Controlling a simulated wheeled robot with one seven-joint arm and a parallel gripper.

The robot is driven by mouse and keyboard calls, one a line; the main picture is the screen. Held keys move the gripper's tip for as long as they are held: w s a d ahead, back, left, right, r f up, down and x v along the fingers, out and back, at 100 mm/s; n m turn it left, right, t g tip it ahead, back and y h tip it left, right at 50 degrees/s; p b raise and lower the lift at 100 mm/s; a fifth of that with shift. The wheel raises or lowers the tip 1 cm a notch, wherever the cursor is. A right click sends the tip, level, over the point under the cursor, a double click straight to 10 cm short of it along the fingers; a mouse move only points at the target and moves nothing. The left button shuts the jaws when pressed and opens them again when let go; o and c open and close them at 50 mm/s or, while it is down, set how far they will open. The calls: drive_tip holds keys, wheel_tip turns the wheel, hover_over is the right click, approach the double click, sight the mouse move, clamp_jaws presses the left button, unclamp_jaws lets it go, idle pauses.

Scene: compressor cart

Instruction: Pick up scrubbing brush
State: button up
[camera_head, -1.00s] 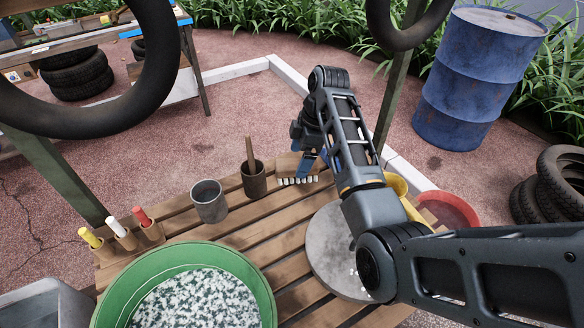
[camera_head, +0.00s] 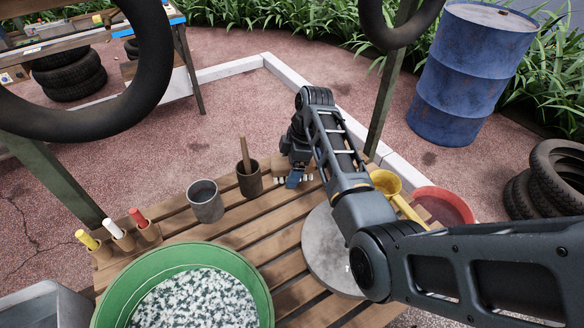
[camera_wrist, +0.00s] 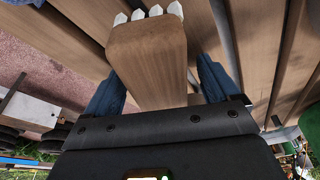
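The scrubbing brush (camera_head: 280,174) is a wooden block with white bristles at the far edge of the slatted wooden table. My gripper (camera_head: 296,179) is over it, its blue fingers pointing down, and hides much of the brush in the head view. In the wrist view, the brush's wooden body (camera_wrist: 148,55) lies between the two blue fingers, with white bristle tufts at the top. My gripper (camera_wrist: 160,72) is open there, one finger on each side of the wood. Gaps show between the fingers and the brush.
A round grey disc (camera_head: 322,255), yellow pan (camera_head: 385,181) and red bowl (camera_head: 443,206) are to the right. A green basin (camera_head: 115,294) is in front. Hanging tires frame the view.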

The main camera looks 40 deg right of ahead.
drive_tip(key=c, duration=1.2)
drive_tip(key=shift+r, duration=0.65)
wheel_tip(320, 180, up, 3)
drive_tip(key=shift+f+b, duration=0.15)
drive_tip(key=shift+b, duration=0.15)
drive_tip(key=s+d+r+p, duration=0.3)
drive_tip(key=s+d+r, duration=0.3)
drive_tip(key=s, duration=0.3)
drive_tip(key=shift+s+d+r+p, duration=0.15)
drive_tip(key=shift+s+r+p, duration=0.25)
drive_tip(key=shift+r, duration=0.15)
